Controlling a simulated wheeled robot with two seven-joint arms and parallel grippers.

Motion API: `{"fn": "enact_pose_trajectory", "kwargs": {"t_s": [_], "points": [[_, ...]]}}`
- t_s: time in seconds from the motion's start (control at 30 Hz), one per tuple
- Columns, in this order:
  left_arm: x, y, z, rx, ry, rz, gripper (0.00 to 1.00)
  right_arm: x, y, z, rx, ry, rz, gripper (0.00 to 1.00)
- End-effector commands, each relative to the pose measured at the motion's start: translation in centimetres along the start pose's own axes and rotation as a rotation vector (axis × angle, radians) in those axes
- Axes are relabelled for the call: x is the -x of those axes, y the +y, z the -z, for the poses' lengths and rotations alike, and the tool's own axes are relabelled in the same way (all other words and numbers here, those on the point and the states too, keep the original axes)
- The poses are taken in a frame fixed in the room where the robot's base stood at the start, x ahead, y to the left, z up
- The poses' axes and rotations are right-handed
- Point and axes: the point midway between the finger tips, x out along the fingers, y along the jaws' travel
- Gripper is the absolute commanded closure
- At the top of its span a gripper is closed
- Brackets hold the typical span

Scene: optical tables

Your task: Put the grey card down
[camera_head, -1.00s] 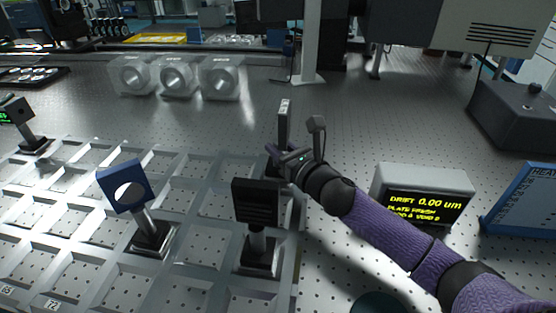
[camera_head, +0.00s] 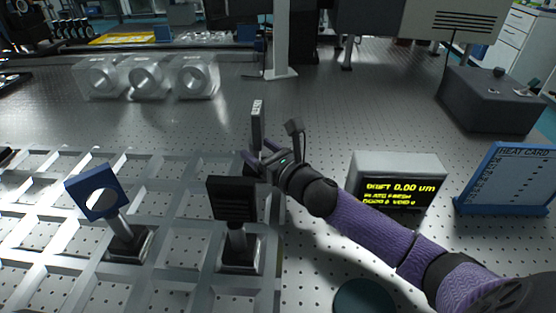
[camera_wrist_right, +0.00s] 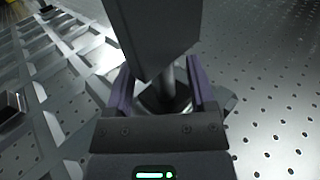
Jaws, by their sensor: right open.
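The grey card (camera_head: 257,125) stands upright beyond the right edge of the grid frame in the head view. My right gripper (camera_head: 258,163) is low at the card's post. Its two purple fingers (camera_wrist_right: 160,95) are apart, one on each side of the post and base. The fingers hide part of the base, so I cannot tell exactly how it sits. My left gripper is not in view.
A dark slotted plate on a post (camera_head: 232,200) and a blue holed mount (camera_head: 95,193) stand in the metal grid (camera_head: 180,265). A drift display (camera_head: 397,185) and blue heat card board (camera_head: 507,180) stand right. Clear ringed blocks (camera_head: 146,77) are behind. Perforated table is open beyond the gripper.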

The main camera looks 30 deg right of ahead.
Motion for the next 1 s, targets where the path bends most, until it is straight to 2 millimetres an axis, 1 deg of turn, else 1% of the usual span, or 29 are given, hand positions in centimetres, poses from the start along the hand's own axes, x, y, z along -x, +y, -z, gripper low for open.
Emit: {"fn": "enact_pose_trajectory", "kwargs": {"t_s": [0.03, 0.3, 0.4, 0.5, 0.63, 1.0], "points": [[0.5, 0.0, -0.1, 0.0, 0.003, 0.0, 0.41, 1.0, 0.0, -0.2, 0.0, 0.002, -0.001, 0.3], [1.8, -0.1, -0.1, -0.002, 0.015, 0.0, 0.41, 6.7, 0.1, -0.2, -0.001, 0.002, -0.001, 0.3], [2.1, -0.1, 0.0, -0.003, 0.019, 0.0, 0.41, 8.5, 0.1, -0.2, -0.003, 0.0, 0.0, 0.3], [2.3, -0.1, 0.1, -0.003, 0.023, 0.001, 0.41, 9.8, 0.0, -0.2, 0.0, -0.001, 0.001, 0.3], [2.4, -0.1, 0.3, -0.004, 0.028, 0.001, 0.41, 10.4, 0.0, -0.1, 0.001, -0.001, 0.0, 0.3], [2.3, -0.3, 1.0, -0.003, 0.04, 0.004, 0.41, 10.4, 0.0, -0.1, 0.002, -0.002, 0.0, 0.3]]}}
